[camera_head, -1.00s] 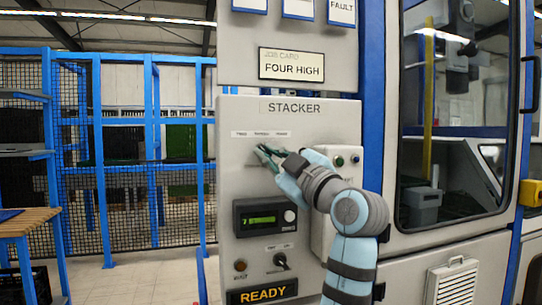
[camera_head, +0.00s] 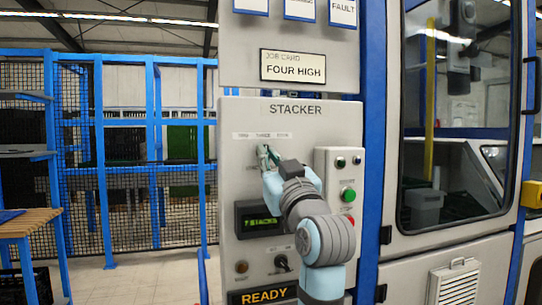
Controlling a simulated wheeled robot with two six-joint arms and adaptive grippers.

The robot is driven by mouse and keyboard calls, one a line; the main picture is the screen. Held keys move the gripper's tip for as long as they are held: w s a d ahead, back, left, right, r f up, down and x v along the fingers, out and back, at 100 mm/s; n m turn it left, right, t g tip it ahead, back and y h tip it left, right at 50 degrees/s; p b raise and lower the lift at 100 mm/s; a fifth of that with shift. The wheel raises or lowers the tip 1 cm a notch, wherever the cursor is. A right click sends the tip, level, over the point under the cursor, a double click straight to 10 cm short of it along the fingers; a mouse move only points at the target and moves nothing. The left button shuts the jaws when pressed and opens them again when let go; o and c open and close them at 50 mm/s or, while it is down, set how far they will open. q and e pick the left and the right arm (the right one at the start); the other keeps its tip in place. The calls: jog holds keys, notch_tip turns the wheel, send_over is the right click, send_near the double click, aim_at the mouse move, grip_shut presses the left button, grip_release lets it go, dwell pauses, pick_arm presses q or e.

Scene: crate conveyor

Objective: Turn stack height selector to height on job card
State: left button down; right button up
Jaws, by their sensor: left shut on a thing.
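The job card (camera_head: 293,67) on the upper panel reads FOUR HIGH. Below it is the grey STACKER panel (camera_head: 335,118). A row of small labels (camera_head: 262,136) sits on it, too small to read surely. My left gripper (camera_head: 265,154) is at the panel just below these labels, shut on the selector knob. The fingers and wrist hide most of the knob, so I cannot tell which label it points to. My right gripper is not in view.
A green-lit display (camera_head: 258,222), partly covered by my arm, and a lower switch (camera_head: 282,263) lie below. A READY sign (camera_head: 264,296) is lit. A button box (camera_head: 347,168) with a green button is close right of my wrist. Blue fencing (camera_head: 110,170) stands left.

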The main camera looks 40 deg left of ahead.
pick_arm(q)
jog(key=m, duration=0.1)
jog(key=m+t+p, duration=0.1)
jog(key=shift+s+r+m+h, duration=0.1)
jog(key=shift+r+m+h, duration=0.2)
jog(key=shift+m, duration=0.1)
jog(key=m+t+h+p, duration=0.1)
jog(key=m+p, duration=0.2)
jog(key=m, duration=0.1)
jog(key=m+t+h+p, duration=0.1)
jog(key=m+h+p, duration=0.1)
jog(key=m+p, duration=0.2)
jog(key=m+t+h+p, duration=0.1)
jog(key=m+p, duration=0.2)
jog(key=p, duration=0.1)
jog(key=shift+s+a+r+m+t+h, duration=0.2)
jog(key=shift+s+a+m+t+h, duration=0.1)
jog(key=shift+m+t+h, duration=0.1)
jog(key=shift+f+m+p, duration=0.1)
jog(key=shift+m+p, duration=0.2)
jog(key=shift+p, duration=0.3)
jog(key=shift+d+f, duration=0.1)
jog(key=c, duration=1.7)
grip_release()
jog(key=shift+w+f, duration=0.1)
